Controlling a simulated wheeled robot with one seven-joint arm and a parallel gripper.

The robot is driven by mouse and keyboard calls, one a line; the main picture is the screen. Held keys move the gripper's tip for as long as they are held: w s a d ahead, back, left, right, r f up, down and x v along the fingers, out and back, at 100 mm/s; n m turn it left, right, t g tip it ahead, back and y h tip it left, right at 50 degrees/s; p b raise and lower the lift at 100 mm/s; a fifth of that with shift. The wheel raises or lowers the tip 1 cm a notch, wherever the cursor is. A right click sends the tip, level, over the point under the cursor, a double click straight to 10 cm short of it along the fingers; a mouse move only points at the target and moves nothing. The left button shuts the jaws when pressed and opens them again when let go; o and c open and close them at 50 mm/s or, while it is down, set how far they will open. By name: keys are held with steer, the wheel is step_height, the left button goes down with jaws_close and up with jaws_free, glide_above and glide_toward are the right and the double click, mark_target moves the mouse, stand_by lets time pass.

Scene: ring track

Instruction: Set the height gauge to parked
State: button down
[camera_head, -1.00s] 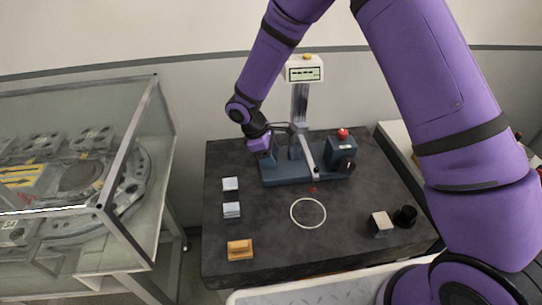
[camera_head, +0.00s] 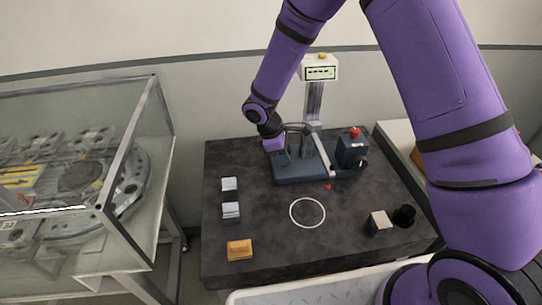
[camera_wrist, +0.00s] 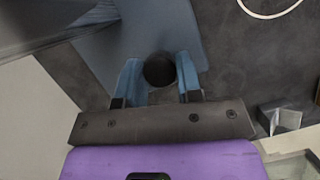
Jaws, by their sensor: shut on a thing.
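The height gauge (camera_head: 320,172) stands upright at the back of the dark table. It has a dark blue base, a pale column and a white readout head (camera_head: 318,68) with a yellow top. A block with a red button (camera_head: 355,131) and a dark knob sits at its right. My gripper (camera_head: 277,152) is at the left end of the base. In the wrist view its blue fingers (camera_wrist: 158,78) are shut on a round black knob (camera_wrist: 159,69) above the blue base (camera_wrist: 130,38). The readout digits are too small to read.
A white ring (camera_head: 307,212) is marked on the table (camera_head: 270,250), with clear surface around it. Two pale blocks (camera_head: 230,184) and an orange block (camera_head: 239,250) lie at the left. A pale block (camera_head: 379,222) and black cup (camera_head: 404,215) are at right. A glass case (camera_head: 120,200) stands left.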

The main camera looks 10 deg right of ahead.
glide_toward(315, 162)
steer(key=d+f, duration=0.1)
steer(key=f, duration=0.1)
steer(key=s+d+f, duration=0.1)
steer(key=d+f, duration=0.1)
steer(key=shift+d+f, duration=0.25)
steer(key=shift+d, duration=0.1)
steer(key=c, duration=0.8)
jaws_free()
steer(key=shift+d, duration=0.15)
steer(key=shift+w+a+r, duration=0.1)
steer(key=shift+a+r, duration=0.15)
steer(key=v, duration=1)
